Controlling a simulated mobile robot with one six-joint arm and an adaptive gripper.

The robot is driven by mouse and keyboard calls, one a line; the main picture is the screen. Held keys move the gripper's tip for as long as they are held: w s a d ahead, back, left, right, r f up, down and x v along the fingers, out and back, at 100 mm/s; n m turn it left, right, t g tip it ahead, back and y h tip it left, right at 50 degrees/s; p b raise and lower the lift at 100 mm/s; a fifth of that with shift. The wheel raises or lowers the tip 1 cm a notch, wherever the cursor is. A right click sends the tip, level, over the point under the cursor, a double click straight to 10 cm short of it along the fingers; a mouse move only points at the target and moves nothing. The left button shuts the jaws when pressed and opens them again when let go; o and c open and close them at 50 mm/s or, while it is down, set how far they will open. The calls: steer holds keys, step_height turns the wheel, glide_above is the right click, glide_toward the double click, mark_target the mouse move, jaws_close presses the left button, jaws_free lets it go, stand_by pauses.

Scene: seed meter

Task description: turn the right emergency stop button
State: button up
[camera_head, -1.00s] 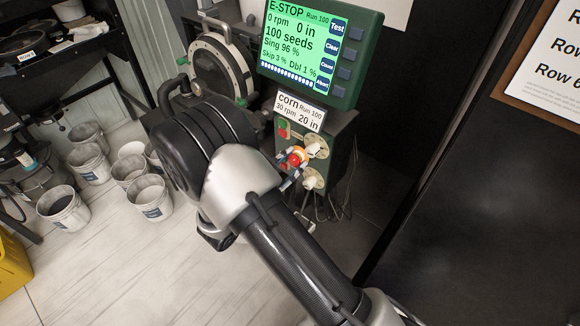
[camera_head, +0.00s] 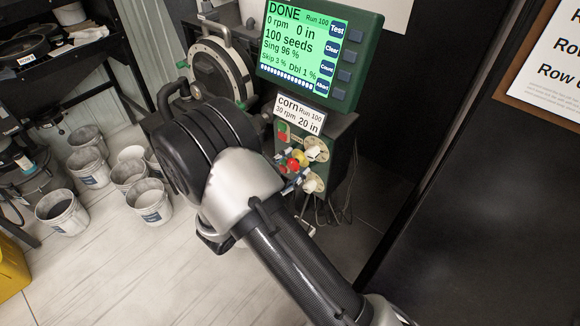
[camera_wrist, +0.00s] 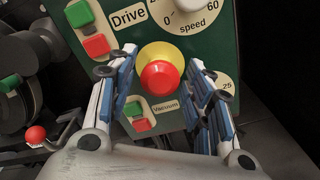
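The emergency stop button (camera_wrist: 160,80) has a round red head on a yellow collar, set in the green control panel (camera_wrist: 215,52). It also shows in the head view (camera_head: 293,164), partly behind my gripper (camera_head: 288,171). In the wrist view my gripper (camera_wrist: 172,85) is open, with its blue-and-white fingers on either side of the red head. A gap shows on the right side; the left finger is very close, and I cannot tell whether it touches. The screen (camera_head: 300,50) above reads "DONE". No second stop button is in view.
Green and red push buttons by "Drive" (camera_wrist: 95,45) and "Vacuum" (camera_wrist: 142,124) lie close to the fingers. A white speed knob (camera_wrist: 188,5) is above right. A round seed meter (camera_head: 218,72) stands left of the panel; several white buckets (camera_head: 88,167) stand on the floor.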

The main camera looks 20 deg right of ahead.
steer(key=shift+o, duration=0.3)
steer(key=v, duration=1.2)
steer(key=s+d+r+m+g+y, duration=0.3)
steer(key=s+d+r+m+g, duration=0.65)
steer(key=d, duration=0.35)
steer(key=s+a+r+m+t+y, duration=0.3)
steer(key=s+r+m+y, duration=0.3)
steer(key=s+m+y, duration=0.3)
steer(key=s+y, duration=0.2)
steer(key=shift+s+a+r+t+y, duration=0.15)
steer(key=shift+a+r+t+y, duration=0.1)
steer(key=shift+r+t+y, duration=0.1)
